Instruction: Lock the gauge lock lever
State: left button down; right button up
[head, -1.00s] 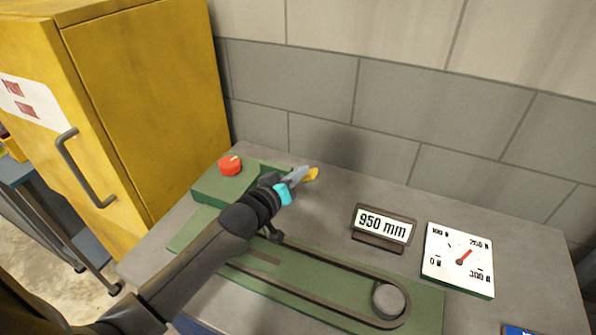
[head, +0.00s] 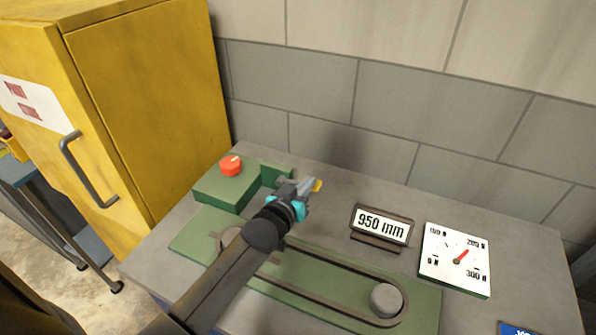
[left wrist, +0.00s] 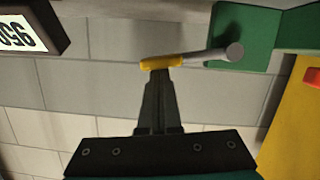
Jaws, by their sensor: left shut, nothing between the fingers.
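The lock lever is a grey bar (left wrist: 208,55) with a yellow grip (left wrist: 160,62), beside the green gauge housing (left wrist: 240,32). In the left wrist view the bar runs sideways from its round end to the grip. My left gripper (head: 310,185) is shut and empty. Its fingertips (left wrist: 159,72) are right at the yellow grip, seemingly touching its side. My right gripper is not in view.
A red knob (head: 231,165) tops the green housing. A slotted green plate with a grey round post (head: 387,299) lies in front. A 950 mm sign (head: 381,226) and a dial (head: 455,260) stand right. A yellow cabinet (head: 150,110) stands left; a block wall is behind.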

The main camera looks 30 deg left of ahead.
pick_arm(q)
jog(key=shift+d+f, duration=0.25)
jog(key=shift+f, duration=0.45)
jog(key=s+d+r+p, duration=0.2)
jog(key=s+r+p, duration=0.2)
jog(key=s, duration=0.5)
notch_tip(320, 180, up, 2)
jog(key=shift+s+r+p, duration=0.15)
jog(key=shift+s+p, duration=0.15)
jog(key=shift+p, duration=0.05)
dwell(0.7)
